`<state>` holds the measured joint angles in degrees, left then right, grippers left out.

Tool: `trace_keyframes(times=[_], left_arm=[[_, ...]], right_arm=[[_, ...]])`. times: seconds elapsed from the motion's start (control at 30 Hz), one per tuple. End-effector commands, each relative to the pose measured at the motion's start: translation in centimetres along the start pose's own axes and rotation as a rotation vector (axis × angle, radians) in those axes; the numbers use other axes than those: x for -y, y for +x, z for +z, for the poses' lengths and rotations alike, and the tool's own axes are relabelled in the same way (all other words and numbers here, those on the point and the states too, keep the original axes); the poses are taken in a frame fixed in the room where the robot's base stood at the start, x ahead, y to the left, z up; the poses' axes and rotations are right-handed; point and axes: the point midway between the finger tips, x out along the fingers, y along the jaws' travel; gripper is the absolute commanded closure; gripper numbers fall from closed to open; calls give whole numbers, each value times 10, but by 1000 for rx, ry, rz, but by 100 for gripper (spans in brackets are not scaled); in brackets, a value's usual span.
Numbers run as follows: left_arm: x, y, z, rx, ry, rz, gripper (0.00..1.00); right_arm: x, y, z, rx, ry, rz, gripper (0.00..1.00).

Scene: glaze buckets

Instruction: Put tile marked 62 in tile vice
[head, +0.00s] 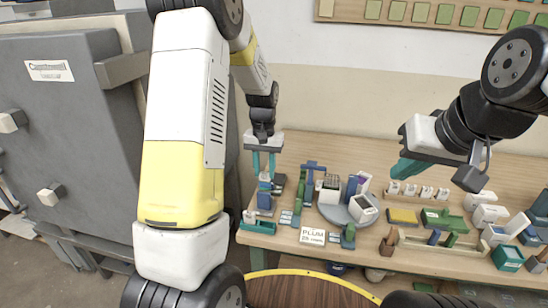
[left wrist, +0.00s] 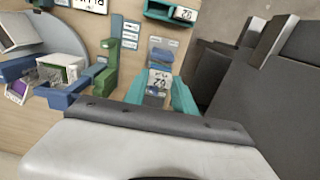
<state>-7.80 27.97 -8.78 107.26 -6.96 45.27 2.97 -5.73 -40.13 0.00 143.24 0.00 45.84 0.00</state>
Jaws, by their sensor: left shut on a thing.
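My left gripper (head: 264,166) points down at the left end of the table. In the left wrist view its teal fingers (left wrist: 158,95) are shut on a pale tile (left wrist: 158,80) with dark digits, upside down, that seem to read 62. The tile sits close to a blue-grey fixture (left wrist: 162,56), which shows under the gripper in the head view (head: 265,201). I cannot tell whether they touch, or which fixture is the tile vice. A teal holder (head: 257,224) with a numbered white plate stands nearer the table's front edge. My right gripper (head: 408,168) hangs over the table; its finger gap is hidden.
A green fixture (left wrist: 110,62) and a blue one (head: 310,178) stand beside the left gripper. A round grey turntable (head: 338,214) holds small boxes. A sign reading PLUM (head: 312,237) lies in front. A grey cabinet (head: 60,100) stands close at the left.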

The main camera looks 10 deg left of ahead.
Motion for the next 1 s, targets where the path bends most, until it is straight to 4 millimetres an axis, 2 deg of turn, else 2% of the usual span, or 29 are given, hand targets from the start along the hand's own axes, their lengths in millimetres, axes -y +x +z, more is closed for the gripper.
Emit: trace_keyframes(times=[0.6, 1.0], left_arm=[[0, 51, 1, 3, -1, 0, 100], [0, 70, 0, 0, 0, 0, 100]], right_arm=[[0, 0, 0, 0, 0, 0, 100], [0, 0, 0, 0, 0, 0, 100]])
